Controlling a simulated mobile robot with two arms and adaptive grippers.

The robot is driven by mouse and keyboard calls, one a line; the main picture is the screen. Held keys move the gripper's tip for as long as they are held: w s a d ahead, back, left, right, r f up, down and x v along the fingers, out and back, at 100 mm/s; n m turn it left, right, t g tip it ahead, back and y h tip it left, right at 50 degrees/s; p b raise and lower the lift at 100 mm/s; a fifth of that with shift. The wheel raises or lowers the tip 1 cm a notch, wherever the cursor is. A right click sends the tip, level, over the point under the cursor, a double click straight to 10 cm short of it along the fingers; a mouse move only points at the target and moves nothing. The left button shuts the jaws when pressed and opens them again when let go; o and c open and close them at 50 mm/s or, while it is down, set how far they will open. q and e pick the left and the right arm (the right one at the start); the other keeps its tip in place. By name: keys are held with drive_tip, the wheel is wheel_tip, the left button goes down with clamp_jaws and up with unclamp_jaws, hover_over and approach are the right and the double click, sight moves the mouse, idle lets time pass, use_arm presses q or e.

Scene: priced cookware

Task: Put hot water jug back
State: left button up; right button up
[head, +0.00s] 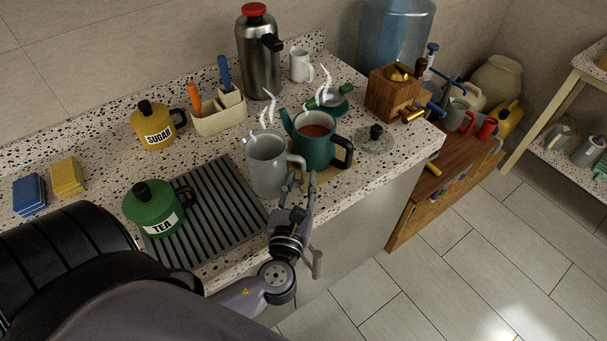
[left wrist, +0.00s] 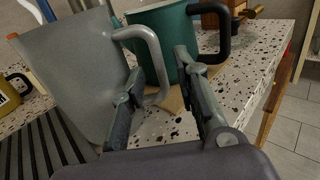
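The grey jug (head: 266,165) stands upright at the front of the counter, beside the ribbed drying mat, with steam above it. Its handle points right, toward the green pot. My left gripper (head: 300,182) is at the handle, low over the counter's front. In the left wrist view the jug (left wrist: 75,70) fills the left side, and its handle (left wrist: 160,65) lies between the spread fingers of my left gripper (left wrist: 160,85). The fingers look apart, with a gap around the handle. My right gripper is not in view.
A green pot (head: 316,145) with brown liquid stands close right of the jug. The dark ribbed mat (head: 215,215) lies left, with a green tea canister (head: 152,208) on it. A steel flask (head: 259,60), yellow sugar canister (head: 153,125) and wooden grinder (head: 392,95) stand behind.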

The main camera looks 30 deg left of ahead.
use_arm(q)
drive_tip(key=b+v, duration=0.1)
drive_tip(key=v, duration=0.6)
drive_tip(key=shift+s+d+f+b, duration=0.1)
drive_tip(key=shift+b, duration=0.2)
drive_tip(key=shift+v, duration=0.75)
